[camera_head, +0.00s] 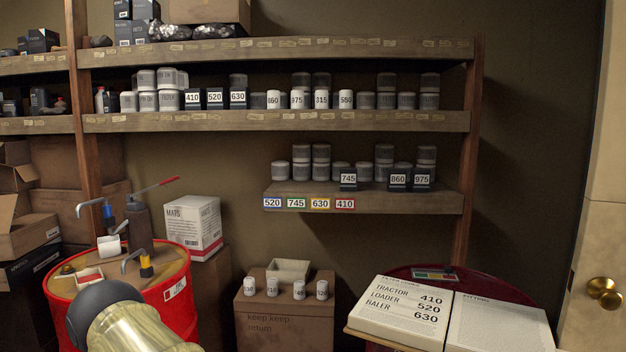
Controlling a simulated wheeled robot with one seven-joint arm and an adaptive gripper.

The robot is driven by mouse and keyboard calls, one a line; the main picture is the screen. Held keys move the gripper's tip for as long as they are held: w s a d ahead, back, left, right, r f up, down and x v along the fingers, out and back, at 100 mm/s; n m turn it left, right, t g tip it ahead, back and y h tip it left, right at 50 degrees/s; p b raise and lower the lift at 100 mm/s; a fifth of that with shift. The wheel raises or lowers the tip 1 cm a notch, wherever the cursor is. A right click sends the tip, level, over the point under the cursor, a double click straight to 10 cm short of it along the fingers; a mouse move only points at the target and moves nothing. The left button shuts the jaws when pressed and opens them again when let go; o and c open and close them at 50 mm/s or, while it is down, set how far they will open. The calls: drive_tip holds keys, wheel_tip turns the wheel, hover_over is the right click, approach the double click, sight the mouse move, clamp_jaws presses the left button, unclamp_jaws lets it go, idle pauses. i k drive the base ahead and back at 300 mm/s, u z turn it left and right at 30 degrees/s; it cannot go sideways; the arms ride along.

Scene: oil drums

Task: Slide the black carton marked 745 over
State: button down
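The black carton marked 745 (348,183) stands upright on the low right shelf (400,202), near the shelf's front edge. Its white label faces me. Grey-lidded tins stand behind and beside it. To its right on the same shelf stand black cartons marked 860 (398,182) and 975 (422,182), with a gap between 745 and 860. Coloured tags marked 520, 745, 630 and 410 run along the left part of this shelf's front edge; the 745 tag (297,203) is left of the carton. My gripper is not in view.
Above, a longer shelf (280,121) holds tins and cartons marked 410, 520 and 630. Below stand a red drum (183,305) with pumps, a brown box (285,325) with several small white cans, and an open book (415,312) on a dark red drum.

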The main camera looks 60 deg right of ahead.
sight(347, 180)
drive_tip(key=z, duration=0.2)
drive_tip(key=i, duration=1.95)
drive_tip(key=z, duration=1.1)
drive_tip(key=i, duration=1.1)
drive_tip(key=z, duration=1.45)
drive_tip(key=i, duration=0.6)
drive_tip(key=z, duration=0.5)
